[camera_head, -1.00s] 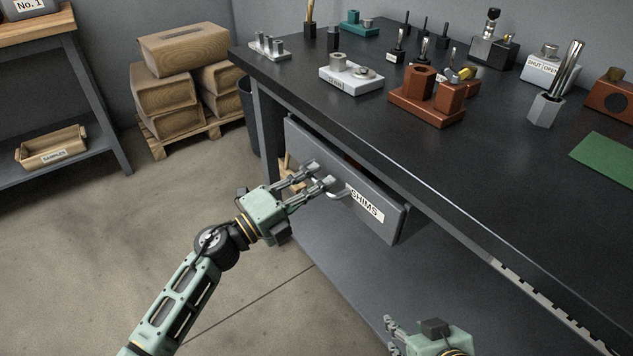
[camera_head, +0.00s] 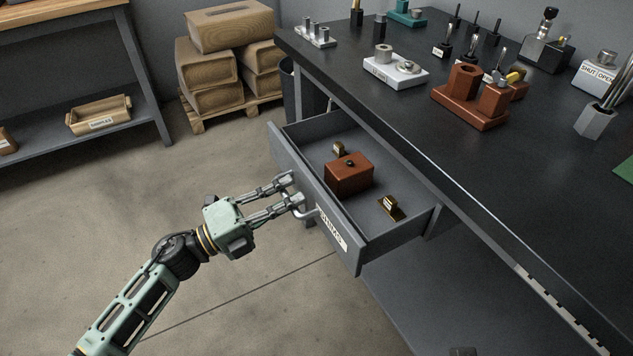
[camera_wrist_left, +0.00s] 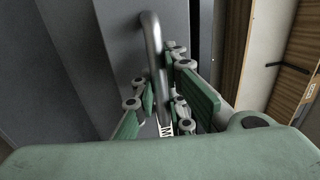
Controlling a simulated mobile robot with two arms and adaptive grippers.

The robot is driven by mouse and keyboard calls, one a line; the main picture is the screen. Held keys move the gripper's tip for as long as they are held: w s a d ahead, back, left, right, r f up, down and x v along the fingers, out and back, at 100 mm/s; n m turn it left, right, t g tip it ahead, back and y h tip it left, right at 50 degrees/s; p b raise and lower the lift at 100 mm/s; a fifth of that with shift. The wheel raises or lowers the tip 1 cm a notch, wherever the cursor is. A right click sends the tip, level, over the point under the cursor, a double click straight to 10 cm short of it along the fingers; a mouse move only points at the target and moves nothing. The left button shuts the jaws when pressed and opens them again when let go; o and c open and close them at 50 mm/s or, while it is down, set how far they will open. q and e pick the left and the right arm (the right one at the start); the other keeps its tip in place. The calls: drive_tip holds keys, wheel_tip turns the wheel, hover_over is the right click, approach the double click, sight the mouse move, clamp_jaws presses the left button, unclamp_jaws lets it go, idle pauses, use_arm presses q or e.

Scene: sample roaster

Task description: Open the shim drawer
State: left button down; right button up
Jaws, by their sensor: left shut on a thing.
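The shim drawer (camera_head: 300,201) is a grey drawer under the dark workbench, with a white SHIMS label (camera_head: 332,229) on its front. It stands well out from the bench and its inside shows. My left gripper (camera_head: 294,190) is at the drawer front, shut on the drawer's metal handle (camera_head: 308,213). In the left wrist view the curved handle (camera_wrist_left: 153,60) runs between the fingers of the left gripper (camera_wrist_left: 165,95). Inside the drawer lie a reddish-brown block (camera_head: 349,174) with a dark knob and two small brass pieces (camera_head: 391,206). My right gripper does not show clearly.
The workbench top (camera_head: 440,150) holds a white fixture (camera_head: 395,68), a red-brown fixture (camera_head: 470,100) and several tools. Stacked sacks (camera_head: 225,75) on a pallet and a shelf with a samples tray (camera_head: 98,115) stand at the left. The floor before the drawer is clear.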

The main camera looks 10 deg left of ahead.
use_arm(q)
drive_tip(key=shift+r+v, duration=0.2)
drive_tip(key=shift+v, duration=0.75)
drive_tip(key=shift+r+v, duration=0.15)
drive_tip(key=shift+v, duration=0.85)
drive_tip(key=shift+r+v, duration=0.2)
drive_tip(key=shift+v, duration=0.75)
drive_tip(key=shift+s+a, duration=0.1)
drive_tip(key=c, duration=1.8)
unclamp_jaws()
drive_tip(key=shift+o, duration=0.2)
drive_tip(key=v, duration=1.2)
